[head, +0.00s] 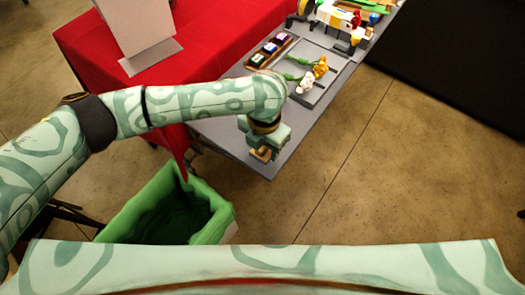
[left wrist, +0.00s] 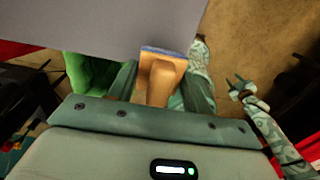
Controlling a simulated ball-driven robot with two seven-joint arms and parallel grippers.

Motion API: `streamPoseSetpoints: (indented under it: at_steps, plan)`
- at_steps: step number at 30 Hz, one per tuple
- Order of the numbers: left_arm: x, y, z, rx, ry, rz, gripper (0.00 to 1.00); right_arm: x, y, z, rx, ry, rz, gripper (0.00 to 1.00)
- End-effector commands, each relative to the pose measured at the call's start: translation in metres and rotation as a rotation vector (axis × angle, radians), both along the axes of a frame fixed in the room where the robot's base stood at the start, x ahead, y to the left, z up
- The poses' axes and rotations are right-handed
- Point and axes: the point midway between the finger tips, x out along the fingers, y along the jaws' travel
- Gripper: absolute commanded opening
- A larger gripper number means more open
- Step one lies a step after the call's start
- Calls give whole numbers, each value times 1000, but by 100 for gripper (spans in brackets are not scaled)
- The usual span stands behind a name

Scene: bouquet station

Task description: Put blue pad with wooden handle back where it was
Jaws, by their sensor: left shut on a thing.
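My left gripper (head: 264,148) is over the near end of the grey table, pointing down. It is shut on the wooden handle of the blue pad (head: 261,154); the head view shows only a bit of wood below the fingers. In the left wrist view the wooden handle (left wrist: 160,77) is upright between the jaws, with a thin blue edge of the pad beyond it, by the grey table's edge. I cannot tell whether the pad touches the table. My right gripper (left wrist: 240,88) shows small in the left wrist view, empty, its fingers apart.
The grey table (head: 222,128) holds a tray (head: 327,92) with white and orange flowers, a wooden box of coloured blocks (head: 270,50) and a machine with colourful parts (head: 345,20) at the far end. A green-lined bin (head: 218,222) stands below. A red-covered table (head: 205,55) adjoins.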

Motion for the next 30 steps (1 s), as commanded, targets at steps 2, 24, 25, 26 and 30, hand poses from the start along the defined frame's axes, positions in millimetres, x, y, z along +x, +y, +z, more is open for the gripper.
streamPoseSetpoints:
  at_steps: [2, 24, 25, 26, 30]
  plan:
    - [7, 0, -11, 0, 1, 0, 28, -2, 0, -7, 0, 4, 0, 36]
    - [19, 2, -55, -1, -2, -1, 28, -6, 0, -24, 0, 13, 0, 36]
    - [19, 2, -56, -1, -2, -1, 28, -6, 0, -24, 0, 14, 0, 36]
    - [19, 2, -56, -1, -2, -1, 52, -6, 0, -24, 0, 14, 0, 36]
    - [19, 2, -55, -1, -2, -1, 71, -5, 0, -24, 0, 13, 0, 36]
